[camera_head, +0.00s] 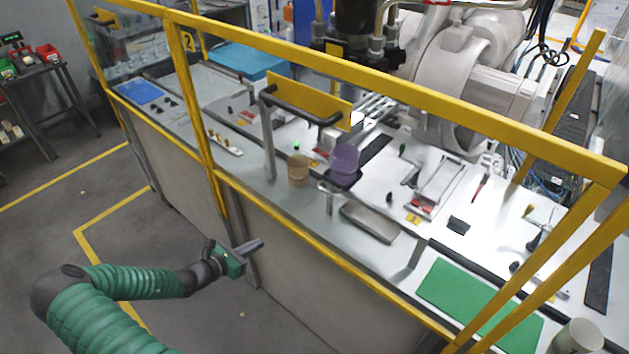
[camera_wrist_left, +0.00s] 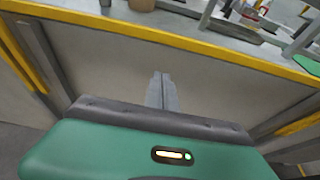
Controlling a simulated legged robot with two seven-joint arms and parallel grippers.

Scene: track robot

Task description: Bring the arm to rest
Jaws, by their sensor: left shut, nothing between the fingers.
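My left arm (camera_head: 125,284) is green and ribbed and comes in from the lower left in the head view. My left gripper (camera_head: 258,244) is in the air in front of the bench's grey side panel. It points to the right, below the yellow rail. Its fingers are shut with nothing between them. In the left wrist view the two closed fingers (camera_wrist_left: 162,92) stand side by side in front of the panel. My right gripper does not show in either view.
A yellow guard rail (camera_head: 290,235) runs along the bench's front edge. The bench (camera_head: 225,185) holds a brown cylinder (camera_head: 298,170), a purple cup (camera_head: 345,160), a green mat (camera_head: 465,295) and a large white machine arm (camera_head: 465,95). Grey floor (camera_head: 60,225) with yellow lines is open at left.

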